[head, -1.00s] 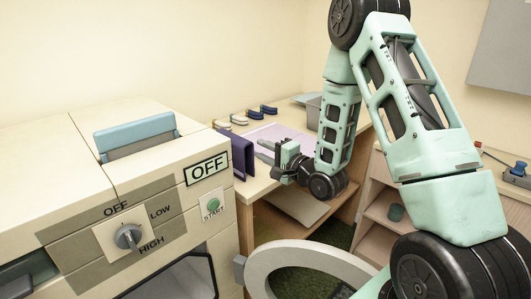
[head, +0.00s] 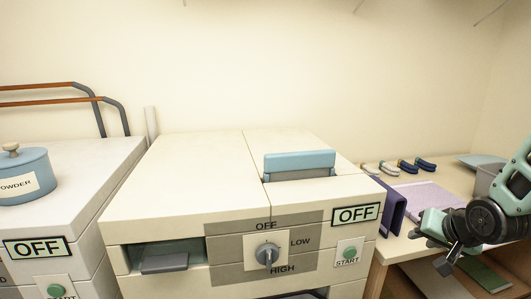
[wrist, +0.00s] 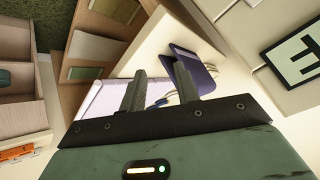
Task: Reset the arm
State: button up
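My gripper (wrist: 160,82) shows in the wrist view with its two grey fingers apart and nothing held between them. In the head view, my green and black arm end (head: 436,228) is at the right edge, in front of the wooden counter (head: 405,249) and to the right of the dark purple stand (head: 392,208). The fingertips are hard to make out there. In the wrist view the purple stand (wrist: 193,66) appears beyond the fingers. Most of the arm is outside the head view.
A white machine (head: 190,180) with a dial (head: 267,254) and an OFF display (head: 356,214) stands left of the counter. Another machine (head: 75,185) carries a blue powder tin (head: 20,178). A lilac mat (head: 430,192) and several small clips (head: 405,166) lie on the counter.

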jog(key=s+a+r+n+g, duration=0.25)
jog(key=s+n+g, duration=0.25)
jog(key=s, duration=0.6)
jog(key=s+a+r+n+g, duration=0.1)
jog(key=s+a+n, duration=0.3)
jog(key=s+a, duration=0.3)
jog(key=s+a+n+g, duration=0.2)
jog(key=s+a+n, duration=0.2)
jog(key=s+a, duration=0.4)
jog(key=a, duration=0.4)
jog(key=shift+a+r+y, duration=0.25)
jog(key=shift+r+y, duration=0.05)
jog(key=shift+r, duration=0.05)
jog(key=shift+c, duration=0.2)
